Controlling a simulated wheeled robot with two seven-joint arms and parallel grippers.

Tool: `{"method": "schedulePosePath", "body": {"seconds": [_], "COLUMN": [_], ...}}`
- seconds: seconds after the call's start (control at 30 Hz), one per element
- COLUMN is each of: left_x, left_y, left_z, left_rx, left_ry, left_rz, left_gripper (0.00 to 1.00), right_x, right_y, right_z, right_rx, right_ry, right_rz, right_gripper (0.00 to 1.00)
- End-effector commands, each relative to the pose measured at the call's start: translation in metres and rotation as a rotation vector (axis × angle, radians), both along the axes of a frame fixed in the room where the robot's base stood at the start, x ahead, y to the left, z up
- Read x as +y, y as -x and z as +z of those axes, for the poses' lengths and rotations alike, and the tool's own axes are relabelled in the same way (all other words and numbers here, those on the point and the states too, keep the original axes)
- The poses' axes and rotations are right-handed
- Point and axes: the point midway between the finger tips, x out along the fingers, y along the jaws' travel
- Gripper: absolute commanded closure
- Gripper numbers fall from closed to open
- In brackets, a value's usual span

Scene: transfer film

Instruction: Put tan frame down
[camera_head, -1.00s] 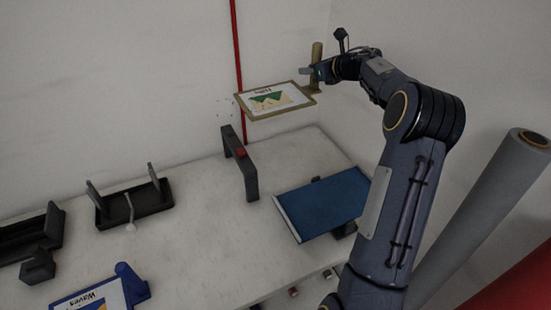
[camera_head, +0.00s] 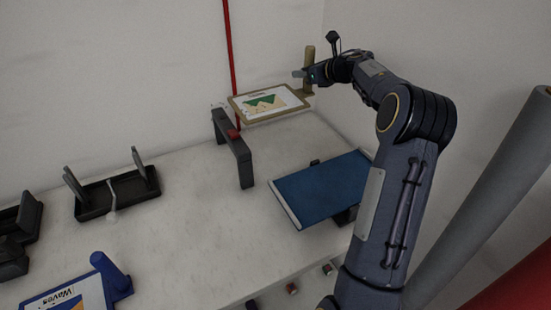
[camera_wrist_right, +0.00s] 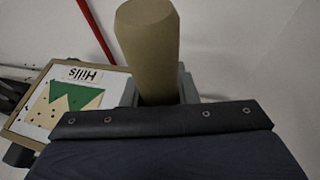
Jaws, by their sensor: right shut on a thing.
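The tan frame (camera_head: 244,116) holds a picture of green and tan hills labelled "Hills". It has an upright tan handle (camera_head: 309,56) at its right corner. My right gripper (camera_head: 304,74) is shut on this handle. The frame is roughly level and appears to hang above the back of the table. In the right wrist view the handle (camera_wrist_right: 148,42) stands between my fingers (camera_wrist_right: 184,86), and the frame (camera_wrist_right: 40,78) extends to the left. The frame's near right part is hidden there by my gripper body. My left gripper is not in view.
The pale table (camera_head: 170,235) holds a dark arch (camera_head: 240,160) with a red part, close below the frame. A blue panel (camera_head: 325,188) stands right of it. A black rack (camera_head: 95,208) and a blue frame (camera_head: 112,280) labelled "Waves" are at left. Walls close the back.

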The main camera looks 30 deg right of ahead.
Motion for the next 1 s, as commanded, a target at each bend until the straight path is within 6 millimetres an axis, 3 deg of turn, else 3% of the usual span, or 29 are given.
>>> {"method": "schedulePosePath", "body": {"seconds": [0.03,0.23,0.6,1.0], "left_x": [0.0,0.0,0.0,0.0], "left_y": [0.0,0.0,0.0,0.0], "left_z": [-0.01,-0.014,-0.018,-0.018], "left_rx": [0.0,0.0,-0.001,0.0], "left_ry": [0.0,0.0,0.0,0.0], "left_rz": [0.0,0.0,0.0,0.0], "left_gripper": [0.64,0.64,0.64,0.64], "right_x": [0.0,0.0,-0.001,0.0], "right_y": [0.0,0.0,0.001,0.001], "right_z": [-0.008,-0.031,-0.123,-0.172], "right_rx": [-0.002,0.002,0.001,0.001], "right_ry": [0.0,-0.004,-0.005,-0.005], "right_rz": [0.0,-0.001,-0.002,-0.002], "right_gripper": [1.0,1.0,1.0,1.0]}}
